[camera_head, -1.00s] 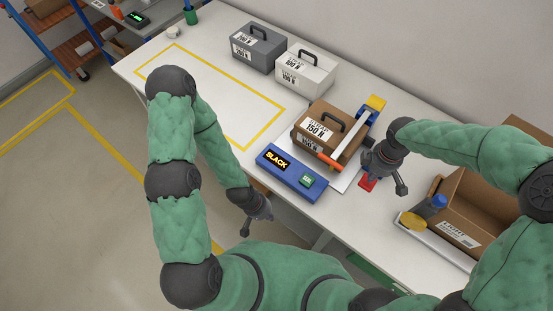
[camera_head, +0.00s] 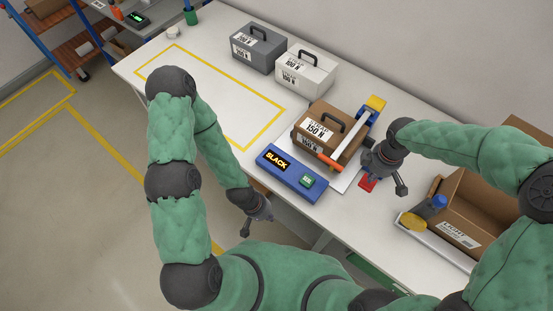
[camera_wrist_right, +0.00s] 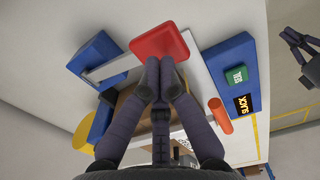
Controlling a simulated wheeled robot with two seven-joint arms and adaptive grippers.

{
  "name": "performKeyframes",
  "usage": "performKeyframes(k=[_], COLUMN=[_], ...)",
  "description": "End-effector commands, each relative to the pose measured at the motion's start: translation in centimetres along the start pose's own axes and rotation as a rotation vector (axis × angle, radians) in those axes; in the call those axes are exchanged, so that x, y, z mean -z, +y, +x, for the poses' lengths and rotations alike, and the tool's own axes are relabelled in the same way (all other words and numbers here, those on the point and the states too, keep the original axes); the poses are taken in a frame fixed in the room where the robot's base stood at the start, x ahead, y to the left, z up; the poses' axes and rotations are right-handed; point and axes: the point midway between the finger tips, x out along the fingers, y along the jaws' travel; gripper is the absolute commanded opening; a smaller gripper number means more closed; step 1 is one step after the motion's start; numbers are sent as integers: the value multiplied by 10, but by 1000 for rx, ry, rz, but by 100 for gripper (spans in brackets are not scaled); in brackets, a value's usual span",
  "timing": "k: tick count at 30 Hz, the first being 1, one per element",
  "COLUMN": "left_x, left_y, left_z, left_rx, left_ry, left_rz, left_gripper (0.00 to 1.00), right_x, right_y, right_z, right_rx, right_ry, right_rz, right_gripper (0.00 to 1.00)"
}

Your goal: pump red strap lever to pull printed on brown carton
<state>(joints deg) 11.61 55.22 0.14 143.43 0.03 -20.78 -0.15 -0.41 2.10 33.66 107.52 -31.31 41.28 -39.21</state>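The brown carton (camera_head: 305,148), printed 150 N, sits on a pale plate with a black handle on top. A white bar (camera_head: 350,138) runs beside it, with an orange end (camera_head: 330,162). The red lever (camera_head: 368,185) is low beside my right gripper (camera_head: 372,172), and shows as a red block in the right wrist view (camera_wrist_right: 160,42). There the right gripper (camera_wrist_right: 160,62) has its fingertips together at the block's lower edge; contact is unclear. A blue box (camera_head: 290,175) reads SLACK. My left gripper (camera_head: 257,215) hangs off the table's front edge, its fingers too small to judge.
A grey case (camera_head: 248,58) and a white case (camera_head: 297,82) stand behind, left of the carton. The yellow-outlined area (camera_head: 205,95) is empty. An open cardboard box (camera_head: 470,210) stands at right, with a blue-capped bottle (camera_head: 432,206) and a yellow round thing (camera_head: 413,222) beside it.

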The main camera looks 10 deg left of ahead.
Motion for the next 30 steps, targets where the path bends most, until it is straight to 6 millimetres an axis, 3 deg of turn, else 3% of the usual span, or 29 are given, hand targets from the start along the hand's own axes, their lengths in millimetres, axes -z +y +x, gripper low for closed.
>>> performKeyframes(k=[30], left_x=[1], left_y=[-10], left_z=[27], left_rx=[0], left_ry=[0], left_rz=[0], left_gripper=[0], right_x=[0], right_y=[0], right_z=[39], right_rx=[0], right_ry=[0], right_rz=[0], right_gripper=[0])
